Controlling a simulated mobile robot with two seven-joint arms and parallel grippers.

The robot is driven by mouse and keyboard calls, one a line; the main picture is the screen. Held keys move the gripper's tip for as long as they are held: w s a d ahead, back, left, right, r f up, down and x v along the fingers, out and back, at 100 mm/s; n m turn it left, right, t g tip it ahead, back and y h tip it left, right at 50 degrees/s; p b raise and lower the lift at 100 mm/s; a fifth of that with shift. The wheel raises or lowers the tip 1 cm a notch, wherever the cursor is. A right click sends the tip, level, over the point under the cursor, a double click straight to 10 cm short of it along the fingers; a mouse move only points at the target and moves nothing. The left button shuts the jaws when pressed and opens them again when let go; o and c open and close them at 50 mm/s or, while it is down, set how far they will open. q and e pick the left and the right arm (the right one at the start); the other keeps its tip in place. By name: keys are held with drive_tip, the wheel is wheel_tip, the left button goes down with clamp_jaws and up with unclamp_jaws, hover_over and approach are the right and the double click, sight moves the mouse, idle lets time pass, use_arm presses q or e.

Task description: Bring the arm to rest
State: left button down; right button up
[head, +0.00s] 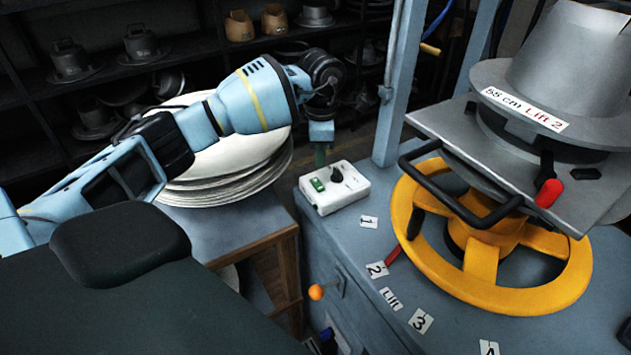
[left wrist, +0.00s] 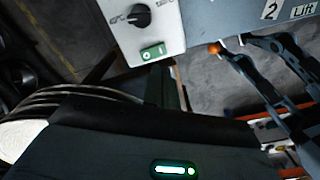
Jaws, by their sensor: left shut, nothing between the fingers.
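My left arm reaches in from the left in the head view and bends down at the wrist. Its left gripper (head: 320,157) points down, shut and empty, just behind the white control box (head: 334,187) as seen from the head. The box has a green switch (head: 317,184) and a black knob (head: 337,174). In the left wrist view the dark fingers (left wrist: 161,72) end close to the green switch (left wrist: 153,52); I cannot tell whether they touch it. My right gripper is not in view.
A stack of metal plates (head: 240,170) stands beneath my left forearm. The press with a yellow wheel (head: 481,265) and grey hat mould (head: 570,70) fills the right. An orange-knobbed lever (head: 316,292) sticks out in front. Dark shelves with moulds (head: 140,42) stand behind.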

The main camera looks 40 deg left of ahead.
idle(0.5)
